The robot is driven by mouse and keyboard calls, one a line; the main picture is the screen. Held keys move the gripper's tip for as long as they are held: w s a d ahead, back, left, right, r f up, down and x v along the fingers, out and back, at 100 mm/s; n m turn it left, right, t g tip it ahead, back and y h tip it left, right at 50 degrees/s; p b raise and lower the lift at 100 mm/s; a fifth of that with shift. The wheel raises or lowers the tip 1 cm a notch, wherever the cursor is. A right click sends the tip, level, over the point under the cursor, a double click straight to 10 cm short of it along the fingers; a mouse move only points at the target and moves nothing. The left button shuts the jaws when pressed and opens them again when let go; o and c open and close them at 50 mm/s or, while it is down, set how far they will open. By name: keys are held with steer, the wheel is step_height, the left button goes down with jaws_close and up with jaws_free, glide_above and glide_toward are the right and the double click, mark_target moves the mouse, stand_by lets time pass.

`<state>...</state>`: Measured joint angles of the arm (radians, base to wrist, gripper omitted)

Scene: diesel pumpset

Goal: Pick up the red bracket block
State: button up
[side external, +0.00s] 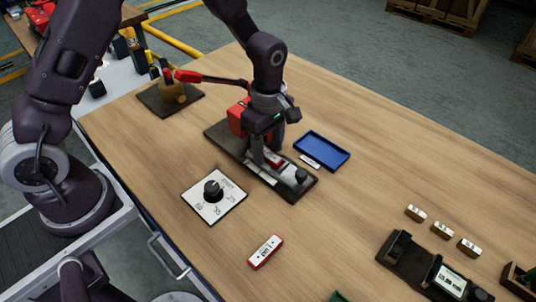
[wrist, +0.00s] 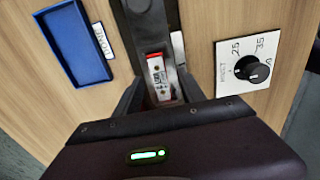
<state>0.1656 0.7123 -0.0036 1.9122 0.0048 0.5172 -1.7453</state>
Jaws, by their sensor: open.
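A small red block with a white lettered face (wrist: 158,76) lies on the dark base plate (side external: 292,188). In the side view its red part (side external: 272,158) shows at my fingertips. My gripper (side external: 267,158) is open and low over the plate, pointing down. In the wrist view its two fingers (wrist: 160,92) stand on either side of the block, and the gripper body hides its near end. I cannot tell whether either finger touches it. A second red block with a white label (side external: 265,251) lies apart on the bare table.
A blue tray (side external: 322,151) with a label card lies right of the plate. A white dial panel with a black knob (side external: 212,190) lies left of it. A red machine part (side external: 237,118) stands close behind my gripper. Several small wooden blocks (side external: 442,231) and a dark fixture (side external: 412,262) lie at right.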

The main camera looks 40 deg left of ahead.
mark_target(268, 153)
steer(key=shift+f, duration=0.2)
jaws_close()
steer(key=shift+r, duration=0.1)
step_height(268, 153, up, 18)
stand_by(0.4)
